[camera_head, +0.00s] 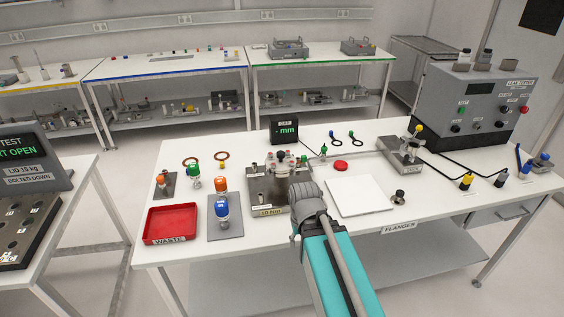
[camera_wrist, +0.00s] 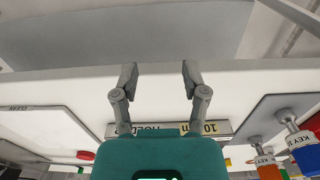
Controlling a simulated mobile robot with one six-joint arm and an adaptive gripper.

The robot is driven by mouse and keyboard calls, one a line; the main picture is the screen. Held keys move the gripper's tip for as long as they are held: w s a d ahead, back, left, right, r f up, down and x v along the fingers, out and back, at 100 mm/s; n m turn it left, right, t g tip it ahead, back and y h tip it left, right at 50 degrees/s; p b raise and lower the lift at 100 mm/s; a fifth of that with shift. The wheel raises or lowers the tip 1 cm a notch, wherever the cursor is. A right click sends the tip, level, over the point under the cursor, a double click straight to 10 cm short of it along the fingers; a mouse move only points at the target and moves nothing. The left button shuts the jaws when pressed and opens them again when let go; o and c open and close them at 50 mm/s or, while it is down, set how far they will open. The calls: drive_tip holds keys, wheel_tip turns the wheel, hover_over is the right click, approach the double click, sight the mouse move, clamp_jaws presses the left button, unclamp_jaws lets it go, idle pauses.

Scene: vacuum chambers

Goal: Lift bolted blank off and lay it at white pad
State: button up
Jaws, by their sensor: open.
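The grey metal fixture (camera_head: 262,200) with a "10 Nm" label stands mid-table in the head view. Small round parts sit on its top, and the blank (camera_head: 280,165) seems to be among them; its bolts are too small to make out. The white pad (camera_head: 358,196) lies flat and bare to the right of the fixture, and its edge shows at the left of the wrist view (camera_wrist: 45,132). My gripper (camera_wrist: 159,72) is open and empty, its two fingers apart over the table's front strip. In the head view my arm hides the fingers and the fixture's right front corner.
A red waste tray (camera_head: 171,224) and a grey mat (camera_head: 226,231) with coloured-handled key tools are left of the fixture. A gauge display (camera_head: 284,129) stands behind it. A red disc (camera_head: 340,165), a small dark knob (camera_head: 399,197) and a metal block (camera_head: 402,155) surround the pad.

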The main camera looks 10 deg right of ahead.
drive_tip(key=shift+o, duration=1.6)
drive_tip(key=shift+w+r, duration=0.15)
drive_tip(key=shift+w, duration=0.05)
wheel_tip(320, 180, up, 25)
drive_tip(key=m+p, duration=1.8)
drive_tip(key=p, duration=0.8)
hover_over(279, 152)
drive_tip(key=shift+b, duration=0.3)
wheel_tip(279, 152, down, 8)
drive_tip(key=b, duration=0.8)
drive_tip(key=shift+f+b, duration=0.25)
drive_tip(key=shift+b, duration=0.05)
drive_tip(key=shift+f, duration=0.2)
